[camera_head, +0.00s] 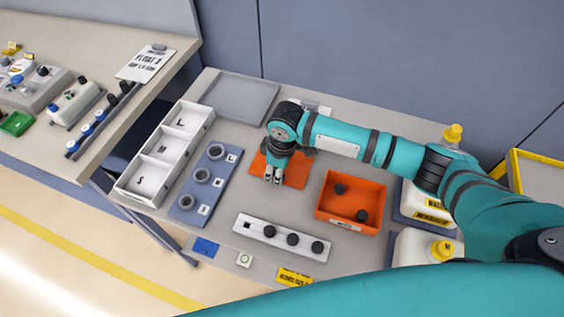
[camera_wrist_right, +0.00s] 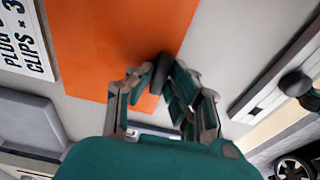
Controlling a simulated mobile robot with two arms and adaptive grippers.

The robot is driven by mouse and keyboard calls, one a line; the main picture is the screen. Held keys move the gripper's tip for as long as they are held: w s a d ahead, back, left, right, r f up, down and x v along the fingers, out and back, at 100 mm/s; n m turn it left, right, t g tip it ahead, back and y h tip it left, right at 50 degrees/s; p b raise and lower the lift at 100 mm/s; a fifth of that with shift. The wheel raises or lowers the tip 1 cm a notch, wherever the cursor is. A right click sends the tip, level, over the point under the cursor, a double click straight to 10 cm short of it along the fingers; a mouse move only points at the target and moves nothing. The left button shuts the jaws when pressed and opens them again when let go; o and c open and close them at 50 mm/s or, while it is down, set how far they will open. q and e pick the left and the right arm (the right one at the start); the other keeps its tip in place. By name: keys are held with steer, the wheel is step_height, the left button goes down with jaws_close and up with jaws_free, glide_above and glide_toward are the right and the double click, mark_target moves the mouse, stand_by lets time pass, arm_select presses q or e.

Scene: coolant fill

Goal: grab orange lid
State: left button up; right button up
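The orange lid (camera_head: 296,176) is a flat orange plate lying on the grey table, left of the orange bin. In the right wrist view the lid (camera_wrist_right: 95,45) fills the upper left part, with a small dark upright grip (camera_wrist_right: 162,68) near its edge. My right gripper (camera_head: 274,178) points down over the lid and hides part of it. In the wrist view its fingers (camera_wrist_right: 160,82) are on both sides of the dark grip. I cannot tell whether they press on it. My left gripper is not in view.
The orange bin (camera_head: 350,224) holds black knobs. A white strip (camera_head: 262,228) with black knobs lies in front. A white three-part tray (camera_head: 148,191) and a blue ring plate (camera_head: 186,205) stand left. Yellow-capped jugs (camera_head: 415,244) stand at the right. A grey tray (camera_head: 238,88) lies behind.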

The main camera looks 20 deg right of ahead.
jaws_close()
steer(key=shift+r, duration=0.1)
